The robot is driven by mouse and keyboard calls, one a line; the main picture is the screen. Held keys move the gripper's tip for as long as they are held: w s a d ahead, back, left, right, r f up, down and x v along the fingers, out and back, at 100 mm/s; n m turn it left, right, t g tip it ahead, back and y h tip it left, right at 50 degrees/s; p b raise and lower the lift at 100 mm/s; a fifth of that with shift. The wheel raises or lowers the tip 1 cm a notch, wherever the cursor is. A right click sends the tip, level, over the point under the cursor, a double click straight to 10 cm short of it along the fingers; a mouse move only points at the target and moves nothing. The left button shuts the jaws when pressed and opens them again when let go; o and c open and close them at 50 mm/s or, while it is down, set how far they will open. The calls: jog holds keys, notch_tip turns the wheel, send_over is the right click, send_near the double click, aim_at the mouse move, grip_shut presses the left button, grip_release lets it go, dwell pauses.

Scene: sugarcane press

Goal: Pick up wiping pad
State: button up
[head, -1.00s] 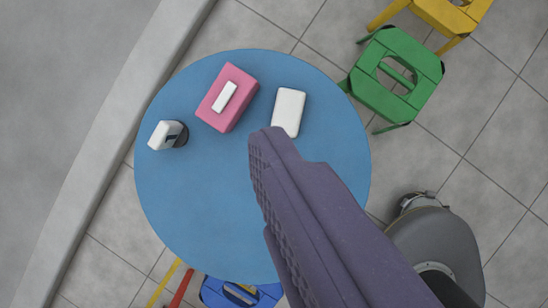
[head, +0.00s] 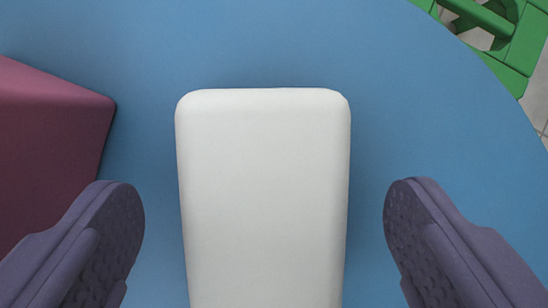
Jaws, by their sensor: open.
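The wiping pad is most likely the white rounded block (head: 264,200) lying on the blue round table. It fills the middle of the head view and its near end is cut off by the lower edge. My gripper (head: 264,215) is open, with one purple finger on each side of the block. Clear gaps of blue table show between the block and both fingers. Nothing is between the fingers but the block, and I cannot tell how high they are above the table.
The blue table (head: 440,120) is bare to the right of the block. A pink-red box (head: 45,140) stands close on the left, near my left finger. A green stool (head: 505,40) shows beyond the table's edge at the upper right.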

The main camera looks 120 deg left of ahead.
jog(key=shift+x, duration=1)
jog(key=shift+r, duration=0.1)
jog(key=c, duration=1.2)
jog(key=shift+r, duration=0.1)
jog(key=shift+c, duration=0.2)
jog(key=shift+r, duration=0.6)
notch_tip(320, 180, up, 2)
jog(key=shift+r+p, duration=0.15)
jog(key=shift+p, duration=0.6)
jog(key=s+a+p, duration=0.1)
jog(key=s, duration=0.4)
jog(key=s+a+p, duration=0.1)
jog(key=s+p, duration=0.1)
jog(key=s, duration=0.3)
jog(key=s+a+r+p, duration=0.1)
jog(key=s, duration=0.4)
jog(key=shift+s+a+r+p, duration=0.15)
jog(key=shift+s+a+p, duration=0.15)
jog(key=shift+p, duration=0.05)
